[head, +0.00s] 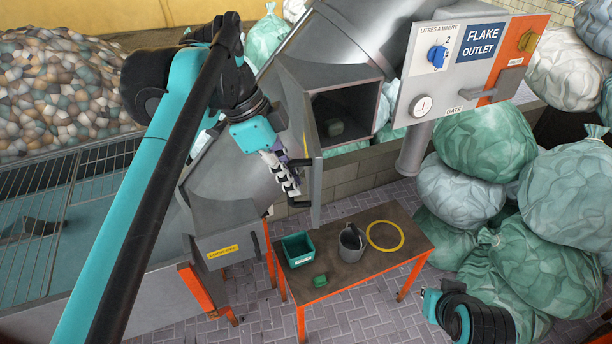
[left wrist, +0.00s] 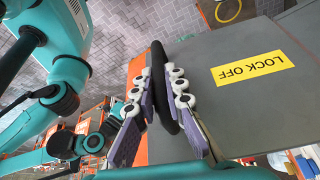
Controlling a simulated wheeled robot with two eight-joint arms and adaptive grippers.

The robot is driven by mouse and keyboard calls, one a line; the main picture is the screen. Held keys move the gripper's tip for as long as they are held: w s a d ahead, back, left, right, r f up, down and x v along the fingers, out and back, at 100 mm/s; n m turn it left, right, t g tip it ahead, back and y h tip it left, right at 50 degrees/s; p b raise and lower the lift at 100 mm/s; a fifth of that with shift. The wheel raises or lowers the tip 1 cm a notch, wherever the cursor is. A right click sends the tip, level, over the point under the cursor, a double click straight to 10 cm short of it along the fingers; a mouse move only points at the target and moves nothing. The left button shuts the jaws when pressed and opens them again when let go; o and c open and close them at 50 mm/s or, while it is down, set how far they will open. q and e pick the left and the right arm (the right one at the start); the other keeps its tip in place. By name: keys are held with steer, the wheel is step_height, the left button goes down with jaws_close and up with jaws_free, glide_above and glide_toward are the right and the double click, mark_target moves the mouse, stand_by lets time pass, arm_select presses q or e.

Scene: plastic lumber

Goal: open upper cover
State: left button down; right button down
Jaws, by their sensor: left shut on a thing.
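The upper cover (head: 295,115) is a grey panel, swung out from the square opening (head: 345,115) of the grey machine. Its edge faces me in the head view. In the left wrist view the cover (left wrist: 225,100) fills the right side and bears a yellow "LOCK OFF" label (left wrist: 249,69). My left gripper (head: 290,185) is at the cover's near side. In the left wrist view its fingers (left wrist: 165,92) are shut on the black bar handle (left wrist: 161,70), one on each side. The right gripper's fingers do not show.
Below stands a lower grey box with a yellow label (head: 222,252). An orange-legged table (head: 345,275) holds a green bin (head: 298,250), a small green block (head: 320,281), a grey bucket (head: 352,243) and a yellow ring (head: 386,235). A control panel (head: 465,65) and stuffed sacks (head: 485,140) are right.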

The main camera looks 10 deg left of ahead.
arm_select(q)
steer(key=shift+a, duration=0.8)
steer(key=c, duration=1.6)
jaws_free()
steer(key=shift+o, duration=0.2)
steer(key=shift+r, duration=0.1)
steer(key=v, duration=1.1)
steer(key=shift+r, duration=0.4)
steer(key=shift+s+a, duration=0.1)
